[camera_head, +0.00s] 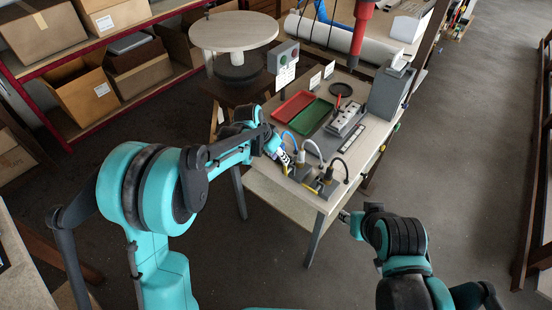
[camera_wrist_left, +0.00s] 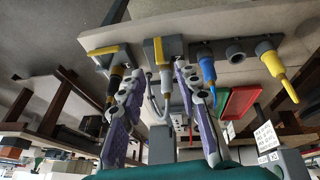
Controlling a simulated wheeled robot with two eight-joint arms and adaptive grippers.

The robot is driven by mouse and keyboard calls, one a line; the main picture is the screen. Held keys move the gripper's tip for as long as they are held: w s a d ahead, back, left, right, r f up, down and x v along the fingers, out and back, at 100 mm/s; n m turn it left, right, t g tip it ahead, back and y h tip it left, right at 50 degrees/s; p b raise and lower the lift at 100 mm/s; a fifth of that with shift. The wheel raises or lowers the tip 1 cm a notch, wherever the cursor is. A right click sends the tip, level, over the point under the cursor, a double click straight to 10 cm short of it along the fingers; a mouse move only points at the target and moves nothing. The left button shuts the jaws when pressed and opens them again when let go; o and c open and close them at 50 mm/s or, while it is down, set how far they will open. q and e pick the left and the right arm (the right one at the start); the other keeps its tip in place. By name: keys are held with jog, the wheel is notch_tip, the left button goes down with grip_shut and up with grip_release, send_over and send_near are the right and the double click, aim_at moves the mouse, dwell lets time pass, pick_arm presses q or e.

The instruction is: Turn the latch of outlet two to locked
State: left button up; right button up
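A row of grey outlets shows in the left wrist view. One outlet (camera_wrist_left: 172,46) near the middle has a yellow latch (camera_wrist_left: 158,50) lying in line with its grey plug (camera_wrist_left: 165,78). The outlet to its left has a yellow latch (camera_wrist_left: 108,49) lying crosswise, above a black plug (camera_wrist_left: 116,73). Which is outlet two I cannot tell from any label. My left gripper (camera_wrist_left: 154,84) is open, its purple fingers apart on either side of the grey plug; contact is unclear. In the head view it (camera_head: 285,158) is at the table's front left. My right gripper (camera_head: 345,215) is beyond the table's front right edge, its fingers unclear.
A blue plug (camera_wrist_left: 207,70) and a yellow plug (camera_wrist_left: 276,66) stand close by on the right in the wrist view. Cables loop around the outlets. Red (camera_head: 294,106) and green (camera_head: 312,117) trays and a grey fixture (camera_head: 346,120) stand farther back on the table (camera_head: 367,142).

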pick_arm(q)
jog(key=b+x, duration=0.2)
jog(key=x, duration=0.5)
jog(key=shift+w+d+f, duration=0.1)
jog(key=shift+w+f, duration=0.05)
jog(key=shift+f, duration=0.2)
grip_shut()
